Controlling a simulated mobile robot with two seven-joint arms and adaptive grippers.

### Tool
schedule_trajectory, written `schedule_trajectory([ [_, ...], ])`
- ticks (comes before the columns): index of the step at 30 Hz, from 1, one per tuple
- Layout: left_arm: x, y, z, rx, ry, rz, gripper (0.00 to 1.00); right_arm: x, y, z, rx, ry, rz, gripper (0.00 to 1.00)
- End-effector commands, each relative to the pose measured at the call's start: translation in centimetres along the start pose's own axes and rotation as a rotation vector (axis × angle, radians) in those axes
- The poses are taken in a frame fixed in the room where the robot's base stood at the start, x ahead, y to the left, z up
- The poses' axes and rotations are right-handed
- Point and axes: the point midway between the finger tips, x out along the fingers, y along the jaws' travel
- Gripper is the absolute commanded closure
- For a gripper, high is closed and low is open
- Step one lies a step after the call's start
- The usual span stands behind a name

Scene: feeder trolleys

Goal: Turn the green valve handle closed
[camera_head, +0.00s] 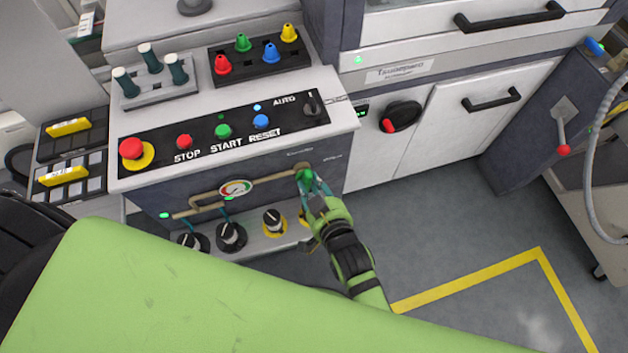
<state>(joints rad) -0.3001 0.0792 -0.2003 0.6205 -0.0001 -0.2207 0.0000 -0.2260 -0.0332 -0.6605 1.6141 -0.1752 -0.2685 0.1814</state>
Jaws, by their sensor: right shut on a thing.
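The green valve handle (303,174) sits at the right end of a beige pipe (275,173) on the front of the machine. My right gripper (311,185) reaches it from the lower right and is shut on it. The fingers hide part of the handle, so its exact angle cannot be told. A round gauge (236,189) sits on the pipe left of the handle. My left gripper is not in view.
A control panel (215,130) with STOP, START and RESET buttons lies above the pipe. Several black knobs (231,236) stand on a ledge below it. A cabinet (400,125) with a red-and-black rotary switch (401,116) stands to the right. The floor (440,230) there is clear.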

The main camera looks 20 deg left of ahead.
Motion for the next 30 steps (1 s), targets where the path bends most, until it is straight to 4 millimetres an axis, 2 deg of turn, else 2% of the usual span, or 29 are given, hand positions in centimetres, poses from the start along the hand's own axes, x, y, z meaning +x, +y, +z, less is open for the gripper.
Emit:
schedule_trajectory([
  [1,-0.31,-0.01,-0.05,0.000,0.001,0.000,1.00,-0.11,-0.45,0.60,-0.021,-0.018,0.007,1.00],
  [11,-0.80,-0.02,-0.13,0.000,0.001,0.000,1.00,-0.07,-0.38,0.71,-0.138,-0.018,0.054,1.00],
  [27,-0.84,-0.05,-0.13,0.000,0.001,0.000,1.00,-0.07,-0.17,0.84,-0.162,-0.020,0.065,1.00],
  [28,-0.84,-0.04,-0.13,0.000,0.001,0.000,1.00,-0.07,-0.16,0.84,-0.162,-0.020,0.065,0.60],
  [29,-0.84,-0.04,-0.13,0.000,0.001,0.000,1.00,-0.07,-0.16,0.82,-0.162,-0.019,0.065,0.48],
  [30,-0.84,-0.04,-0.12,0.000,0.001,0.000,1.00,-0.06,-0.15,0.76,-0.161,-0.018,0.065,0.48],
])
